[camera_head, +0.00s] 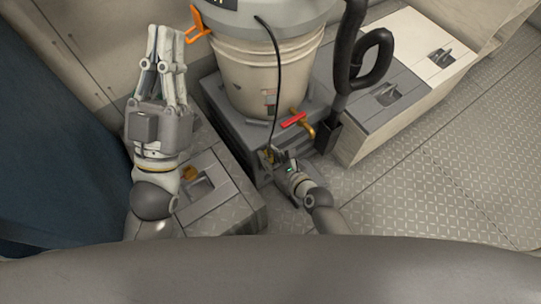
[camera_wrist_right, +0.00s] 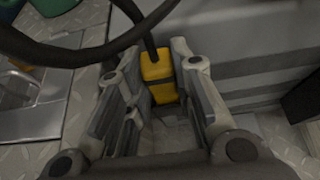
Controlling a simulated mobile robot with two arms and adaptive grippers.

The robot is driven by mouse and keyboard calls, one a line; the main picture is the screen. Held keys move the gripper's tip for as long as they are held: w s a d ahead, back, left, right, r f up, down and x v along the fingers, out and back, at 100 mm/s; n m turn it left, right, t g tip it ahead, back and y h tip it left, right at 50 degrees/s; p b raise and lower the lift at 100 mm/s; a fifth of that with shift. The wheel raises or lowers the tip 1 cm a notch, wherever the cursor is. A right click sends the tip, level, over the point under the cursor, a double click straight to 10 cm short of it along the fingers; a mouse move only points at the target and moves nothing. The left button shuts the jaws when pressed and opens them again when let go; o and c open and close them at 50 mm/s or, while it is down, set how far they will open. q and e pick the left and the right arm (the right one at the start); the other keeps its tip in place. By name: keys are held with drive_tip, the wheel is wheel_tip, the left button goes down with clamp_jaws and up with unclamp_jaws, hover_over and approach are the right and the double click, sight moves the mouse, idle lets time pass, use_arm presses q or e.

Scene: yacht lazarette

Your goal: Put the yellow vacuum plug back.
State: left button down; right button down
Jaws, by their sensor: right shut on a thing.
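The yellow vacuum plug (camera_wrist_right: 157,72) is between the fingers of my right gripper (camera_wrist_right: 158,85) in the right wrist view, with its black cord leaving the top. In the head view my right gripper (camera_head: 272,155) is low in front of the grey base under the vacuum bucket (camera_head: 262,75), and the black cord (camera_head: 277,95) hangs down to it from the vacuum's top. The plug is mostly hidden there. Its prongs and any socket cannot be made out. My left gripper (camera_head: 166,45) is raised at the left with its fingers pointing up, close together; nothing shows between them.
A red-handled brass valve (camera_head: 293,120) sits at the bucket's foot. A thick black hose (camera_head: 375,65) loops at its right. Grey and white lockers (camera_head: 430,45) with latches stand to the right. An orange clamp (camera_head: 197,25) is at the bucket's left. Diamond-plate floor (camera_head: 430,170) is clear at the right.

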drive_tip(key=c, duration=1.2)
unclamp_jaws()
drive_tip(key=shift+o, duration=0.2)
drive_tip(key=v, duration=1.2)
drive_tip(key=shift+s, duration=0.1)
